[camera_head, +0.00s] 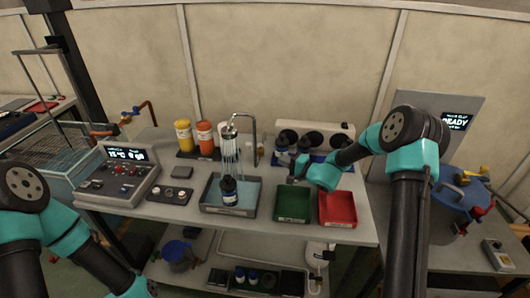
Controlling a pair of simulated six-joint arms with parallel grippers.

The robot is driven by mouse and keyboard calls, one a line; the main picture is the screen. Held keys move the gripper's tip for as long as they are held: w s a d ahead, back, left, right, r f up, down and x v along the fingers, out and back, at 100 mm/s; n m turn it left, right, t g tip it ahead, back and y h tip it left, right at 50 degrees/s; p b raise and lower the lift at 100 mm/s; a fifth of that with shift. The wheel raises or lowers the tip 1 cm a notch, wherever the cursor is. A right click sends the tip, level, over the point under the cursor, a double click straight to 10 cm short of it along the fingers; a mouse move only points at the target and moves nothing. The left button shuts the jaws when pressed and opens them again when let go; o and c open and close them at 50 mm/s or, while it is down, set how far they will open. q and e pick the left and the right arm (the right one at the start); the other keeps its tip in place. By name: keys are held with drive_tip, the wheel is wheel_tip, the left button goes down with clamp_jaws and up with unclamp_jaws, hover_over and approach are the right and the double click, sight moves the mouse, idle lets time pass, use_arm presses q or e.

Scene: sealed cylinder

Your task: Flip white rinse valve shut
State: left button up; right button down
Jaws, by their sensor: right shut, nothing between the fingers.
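A metal rinse tap (253,130) arches over a grey tray (210,207). Pale streams of water (231,158) fall from its head onto a dark bottle with a blue-white label (229,190) standing upright in the tray. A small pale part (261,150) shows beside the tap's post; I cannot tell whether it is the white rinse valve or how it is turned. My right gripper (298,172) is shut and empty, right of the tap and above the back of the green bin. My left arm reaches down at the lower left, and its gripper is out of view.
A green bin (293,219) and a red bin (354,222) stand right of the tray. Yellow and orange bottles (183,135) stand behind it. A control box (126,158) is at the left. A rack with dark round openings (312,138) stands behind my right gripper.

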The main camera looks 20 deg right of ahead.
drive_tip(key=x, duration=1.3)
drive_tip(key=shift+w+a, duration=0.25)
drive_tip(key=shift+w, duration=0.05)
drive_tip(key=shift+w+a, duration=0.2)
drive_tip(key=shift+a, duration=0.1)
drive_tip(key=shift+s+d, duration=0.25)
drive_tip(key=shift+s, duration=0.25)
approach(250, 146)
drive_tip(key=s, duration=0.1)
drive_tip(key=s+d, duration=0.1)
drive_tip(key=s, duration=0.1)
drive_tip(key=s+d, duration=0.1)
drive_tip(key=s, duration=0.1)
drive_tip(key=shift+s+d, duration=0.15)
drive_tip(key=shift+s, duration=0.1)
